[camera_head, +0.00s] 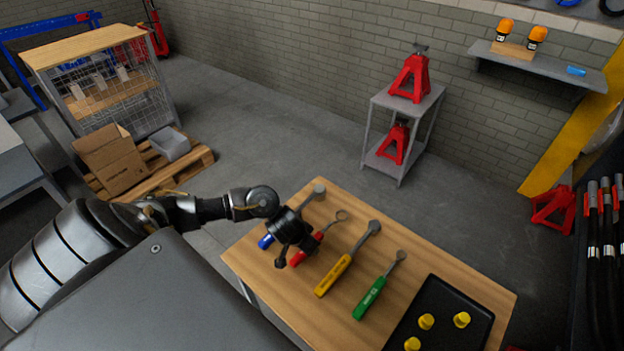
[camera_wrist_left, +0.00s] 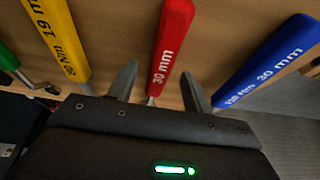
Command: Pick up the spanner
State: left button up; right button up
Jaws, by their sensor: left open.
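A red-handled ring spanner (camera_head: 298,259) lies on the wooden table (camera_head: 440,262); its ring end points away, up and to the right. My left gripper (camera_head: 300,250) is over this spanner and hides part of it in the head view. In the left wrist view, the red handle (camera_wrist_left: 172,42), marked 30 mm, lies between the two open fingers (camera_wrist_left: 158,84). No contact with the fingers is visible. Blue (camera_head: 265,241), yellow (camera_head: 333,276) and green (camera_head: 369,298) handled tools lie beside it. My right gripper is not in view.
A black tray (camera_head: 447,291) with yellow pieces lies at the table's near right. The blue and yellow handles are close on either side of the gripper. A cart with red jack stands (camera_head: 408,85) stands beyond the table, across open floor.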

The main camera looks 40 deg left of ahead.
pick_arm(q)
jog(key=shift+x, duration=1)
grip_shut()
